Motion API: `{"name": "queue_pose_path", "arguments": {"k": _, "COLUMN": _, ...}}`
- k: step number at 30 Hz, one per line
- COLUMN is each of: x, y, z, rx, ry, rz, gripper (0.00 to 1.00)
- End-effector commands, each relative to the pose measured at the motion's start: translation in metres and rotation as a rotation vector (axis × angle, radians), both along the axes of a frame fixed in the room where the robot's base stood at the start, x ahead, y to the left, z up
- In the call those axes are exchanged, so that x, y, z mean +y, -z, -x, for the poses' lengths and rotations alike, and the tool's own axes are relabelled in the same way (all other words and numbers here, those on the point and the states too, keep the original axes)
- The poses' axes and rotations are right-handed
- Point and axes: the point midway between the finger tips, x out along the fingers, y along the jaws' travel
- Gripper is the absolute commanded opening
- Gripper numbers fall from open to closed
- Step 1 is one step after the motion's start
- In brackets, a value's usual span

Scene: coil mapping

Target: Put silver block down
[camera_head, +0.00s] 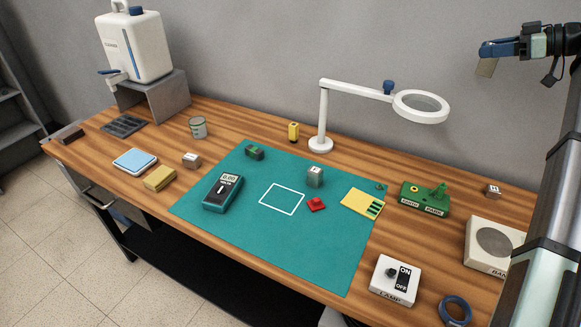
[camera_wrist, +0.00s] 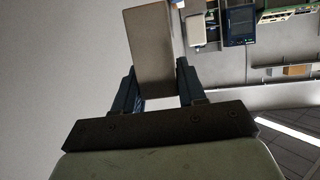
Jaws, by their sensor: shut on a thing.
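My gripper (camera_head: 486,52) is at the upper right of the head view, high above the table and near the wall. It is shut on a plain grey block, the silver block (camera_head: 486,67), which hangs tilted below the blue fingers. In the wrist view the silver block (camera_wrist: 150,45) sits between the two blue fingers of my gripper (camera_wrist: 157,83) and extends past their tips. The wooden table (camera_head: 421,238) is well below, with a teal mat (camera_head: 270,240) bearing a white square outline.
Small lettered blocks stand on the mat (camera_head: 315,178), at the left (camera_head: 191,160) and at the right (camera_head: 493,191). A magnifier lamp (camera_head: 323,115) rises at the back. A meter (camera_head: 222,191), lamp switch (camera_head: 395,280) and green board (camera_head: 425,198) occupy other spots. The white outline's inside is clear.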

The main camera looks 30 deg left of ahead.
Motion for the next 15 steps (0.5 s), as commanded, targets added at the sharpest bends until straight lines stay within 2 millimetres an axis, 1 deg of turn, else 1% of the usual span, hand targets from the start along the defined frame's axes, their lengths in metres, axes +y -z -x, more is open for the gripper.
{"name": "queue_pose_path", "arguments": {"k": 1, "x": 0.015, "y": 0.000, "z": 0.002, "rx": -0.001, "ry": -0.017, "rz": -0.001, "gripper": 0.00}}
{"name": "queue_pose_path", "arguments": {"k": 5, "x": 0.054, "y": 0.000, "z": 0.008, "rx": -0.001, "ry": -0.059, "rz": 0.000, "gripper": 0.00}}
{"name": "queue_pose_path", "arguments": {"k": 6, "x": 0.068, "y": 0.000, "z": 0.011, "rx": 0.000, "ry": -0.075, "rz": 0.000, "gripper": 0.00}}
{"name": "queue_pose_path", "arguments": {"k": 8, "x": 0.089, "y": 0.000, "z": 0.015, "rx": -0.001, "ry": -0.098, "rz": 0.000, "gripper": 0.00}}
{"name": "queue_pose_path", "arguments": {"k": 9, "x": 0.104, "y": 0.000, "z": 0.018, "rx": -0.001, "ry": -0.113, "rz": 0.000, "gripper": 0.00}}
{"name": "queue_pose_path", "arguments": {"k": 14, "x": 0.160, "y": 0.000, "z": 0.034, "rx": 0.000, "ry": -0.175, "rz": 0.000, "gripper": 0.00}}
{"name": "queue_pose_path", "arguments": {"k": 15, "x": 0.174, "y": 0.000, "z": 0.039, "rx": 0.000, "ry": -0.191, "rz": 0.000, "gripper": 0.00}}
